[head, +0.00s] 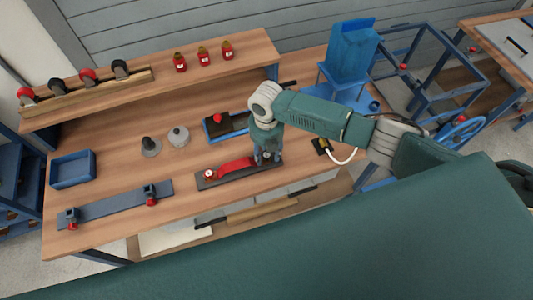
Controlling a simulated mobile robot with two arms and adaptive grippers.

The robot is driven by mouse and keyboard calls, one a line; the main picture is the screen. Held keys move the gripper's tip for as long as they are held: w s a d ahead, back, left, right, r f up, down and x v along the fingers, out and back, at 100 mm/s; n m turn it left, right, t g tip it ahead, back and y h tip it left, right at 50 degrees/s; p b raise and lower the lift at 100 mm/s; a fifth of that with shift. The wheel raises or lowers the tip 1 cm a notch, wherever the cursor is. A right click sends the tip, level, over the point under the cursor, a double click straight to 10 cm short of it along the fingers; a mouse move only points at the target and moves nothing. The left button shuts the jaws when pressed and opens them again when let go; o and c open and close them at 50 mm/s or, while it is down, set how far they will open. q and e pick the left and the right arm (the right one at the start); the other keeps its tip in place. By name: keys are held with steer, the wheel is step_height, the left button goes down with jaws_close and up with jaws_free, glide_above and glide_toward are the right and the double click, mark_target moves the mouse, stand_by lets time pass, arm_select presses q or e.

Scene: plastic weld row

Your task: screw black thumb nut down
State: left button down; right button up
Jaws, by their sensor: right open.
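My right gripper (266,156) points down over the right end of a dark base plate (206,184) on the workbench. It is open, with its fingers on either side of a small fitting at that end. The fingers hide most of this fitting, so I cannot tell whether it is the black thumb nut or whether they touch it. A red bar (236,168) lies along the plate, with a small red and white fitting (210,175) at its left end. My left gripper is not in view.
A black knob on a grey disc (149,145) and a grey round part (179,136) stand left of the plate. Behind it is a blue-edged block with a red knob (217,119). A blue tray (72,169) and a clamp rail (112,205) are at left.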

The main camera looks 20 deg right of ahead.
steer(key=n+b, duration=0.1)
steer(key=n, duration=0.4)
steer(key=shift+w+f, duration=0.1)
steer(key=shift+f, duration=0.05)
steer(key=n+b, duration=0.1)
steer(key=n, duration=0.2)
steer(key=shift+n+b, duration=0.45)
steer(key=shift+n, duration=0.75)
steer(key=shift+r, duration=0.2)
